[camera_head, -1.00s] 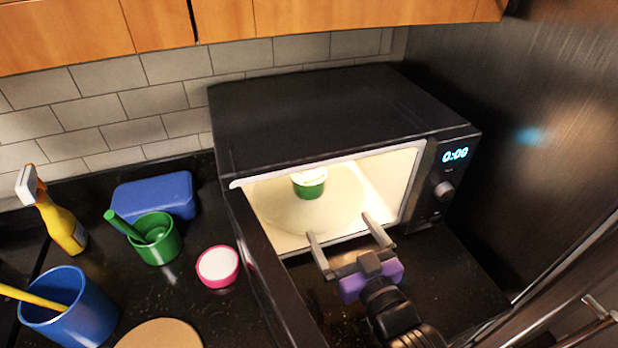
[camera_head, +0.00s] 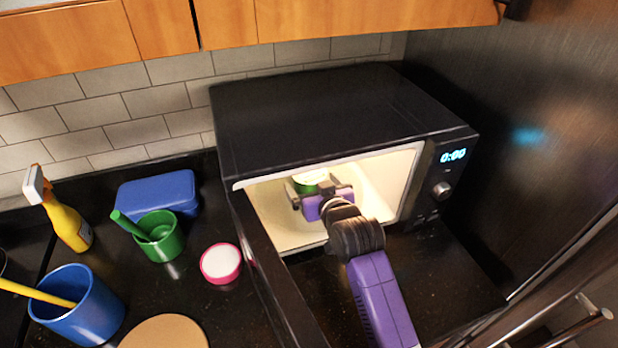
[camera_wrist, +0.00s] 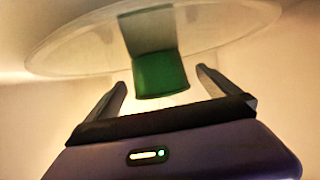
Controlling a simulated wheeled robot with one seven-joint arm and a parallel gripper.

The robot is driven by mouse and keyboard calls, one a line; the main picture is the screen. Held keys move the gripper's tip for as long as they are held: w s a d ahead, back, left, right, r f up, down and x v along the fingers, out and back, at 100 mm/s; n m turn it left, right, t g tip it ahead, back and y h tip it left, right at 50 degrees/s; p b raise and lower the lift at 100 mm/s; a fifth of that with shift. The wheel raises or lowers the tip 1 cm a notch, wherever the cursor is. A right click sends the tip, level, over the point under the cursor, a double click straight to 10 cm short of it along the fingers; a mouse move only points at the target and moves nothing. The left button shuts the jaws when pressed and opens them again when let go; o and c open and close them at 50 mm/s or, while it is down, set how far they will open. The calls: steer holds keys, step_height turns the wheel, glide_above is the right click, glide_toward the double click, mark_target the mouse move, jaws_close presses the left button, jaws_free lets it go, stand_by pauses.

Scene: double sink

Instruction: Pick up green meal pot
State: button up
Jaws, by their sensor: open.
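The green meal pot (camera_head: 311,180) with a pale top stands inside the open, lit microwave (camera_head: 330,110). It is partly hidden by my gripper (camera_head: 314,190) in the head view. In the wrist view the green pot (camera_wrist: 160,75) sits between and just beyond the two fingertips of my gripper (camera_wrist: 161,80). The fingers are apart, one on each side of the pot, with a visible gap on both sides. My gripper is open and inside the microwave cavity, reaching in from the front.
The microwave door (camera_head: 278,285) stands open at the left of the opening. On the counter to the left are a pink-rimmed bowl (camera_head: 221,264), a green cup (camera_head: 160,240), a blue box (camera_head: 158,194), a blue bucket (camera_head: 80,310) and a yellow spray bottle (camera_head: 68,225).

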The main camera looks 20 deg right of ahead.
mark_target(309, 178)
steer(key=shift+p+x, duration=0.3)
steer(key=shift+x, duration=1.45)
steer(key=shift+d+r, duration=0.1)
steer(key=shift+r, duration=0.1)
steer(key=c, duration=1.8)
